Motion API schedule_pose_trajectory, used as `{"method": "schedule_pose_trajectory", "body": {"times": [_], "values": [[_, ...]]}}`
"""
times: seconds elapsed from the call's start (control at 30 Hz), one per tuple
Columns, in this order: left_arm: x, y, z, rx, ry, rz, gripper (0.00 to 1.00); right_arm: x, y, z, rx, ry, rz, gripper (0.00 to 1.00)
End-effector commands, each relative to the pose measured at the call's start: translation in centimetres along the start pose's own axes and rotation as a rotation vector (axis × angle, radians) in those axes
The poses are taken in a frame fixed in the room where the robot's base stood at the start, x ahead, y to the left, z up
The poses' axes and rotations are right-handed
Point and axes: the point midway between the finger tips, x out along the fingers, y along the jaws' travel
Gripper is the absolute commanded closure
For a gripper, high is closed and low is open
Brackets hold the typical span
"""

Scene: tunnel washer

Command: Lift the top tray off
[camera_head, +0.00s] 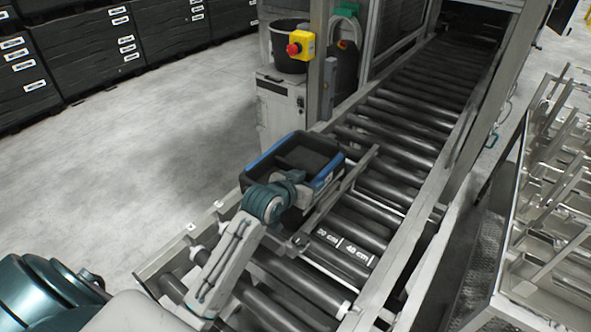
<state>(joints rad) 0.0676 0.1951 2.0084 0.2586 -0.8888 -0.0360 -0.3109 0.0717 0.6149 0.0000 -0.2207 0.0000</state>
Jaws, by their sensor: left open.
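A black tray (312,155) with blue edges sits at the left side of the roller conveyor. It is open at the top and looks empty inside. Its near side is partly hidden behind my left arm, and I cannot tell how many trays are stacked there. My left gripper (302,194) is at the near side of the tray, close to its rim. It is open, its fingers are small and partly hidden by the teal wrist, and I cannot tell whether they touch the tray. My right gripper is out of view.
The roller conveyor (385,150) runs away toward the washer frame, with a guide rail (345,185) beside the tray. A post with a yellow and red stop button (299,46) stands behind. A metal rack (545,215) is at right. The floor at left is clear.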

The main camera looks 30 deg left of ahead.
Motion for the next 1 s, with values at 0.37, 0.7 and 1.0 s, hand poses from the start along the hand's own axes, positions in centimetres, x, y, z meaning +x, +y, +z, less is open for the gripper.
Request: {"method": "schedule_pose_trajectory", "body": {"times": [0.37,0.7,1.0], "values": [[4.2,-0.2,-0.2,-0.003,-0.002,0.001,0.55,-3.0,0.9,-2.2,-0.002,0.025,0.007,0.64],[4.8,-0.2,0.0,-0.001,0.000,0.000,0.56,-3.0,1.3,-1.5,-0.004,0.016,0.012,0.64],[4.8,-0.2,-0.1,0.000,0.001,0.000,1.00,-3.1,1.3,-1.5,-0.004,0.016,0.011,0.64]]}}
